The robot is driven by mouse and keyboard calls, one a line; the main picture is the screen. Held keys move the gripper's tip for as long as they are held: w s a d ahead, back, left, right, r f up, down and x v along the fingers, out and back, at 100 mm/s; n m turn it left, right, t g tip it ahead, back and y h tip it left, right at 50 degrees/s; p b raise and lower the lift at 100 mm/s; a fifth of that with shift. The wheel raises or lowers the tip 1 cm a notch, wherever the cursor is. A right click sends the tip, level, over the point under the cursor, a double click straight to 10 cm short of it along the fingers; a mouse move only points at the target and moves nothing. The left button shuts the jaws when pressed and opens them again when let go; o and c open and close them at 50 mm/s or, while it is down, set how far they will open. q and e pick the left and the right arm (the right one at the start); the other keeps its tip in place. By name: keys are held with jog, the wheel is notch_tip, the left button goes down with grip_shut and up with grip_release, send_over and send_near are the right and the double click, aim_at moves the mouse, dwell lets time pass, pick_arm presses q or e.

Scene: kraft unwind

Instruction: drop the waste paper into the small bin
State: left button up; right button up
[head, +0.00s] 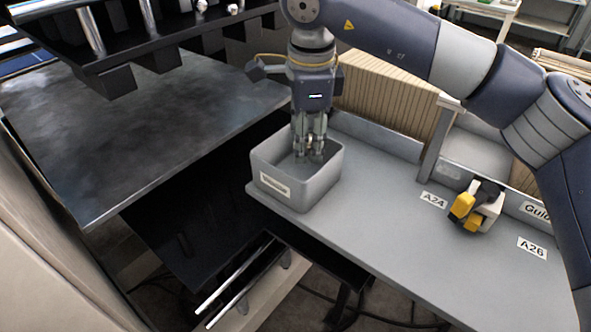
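A small grey open bin (313,187) with a white label on its front stands at the left end of the grey worktop. My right gripper (309,155) points straight down over the bin, with its fingertips inside the bin's opening. The fingers are small and close together here, so I cannot tell whether they are open or shut. I see no waste paper between the fingers, in the visible part of the bin or on the worktop. The bin's floor is mostly hidden by its front wall and the gripper. My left gripper is not in view.
A yellow, black and white device (480,207) sits on the grey worktop (390,240) near the labels A24 (433,200) and A26 (531,248). A dark metal plate (150,130) lies to the left. The worktop's middle is clear.

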jog(key=o, duration=0.4)
jog(key=shift+c, duration=0.2)
jog(key=shift+w, duration=0.1)
jog(key=shift+r, duration=0.2)
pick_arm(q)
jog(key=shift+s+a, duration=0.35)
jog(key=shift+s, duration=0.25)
pick_arm(e)
notch_tip(320, 180, up, 12)
jog(key=s, duration=0.1)
jog(key=shift+s+f, duration=0.2)
jog(key=shift+f, duration=0.05)
jog(key=shift+d+f, duration=0.1)
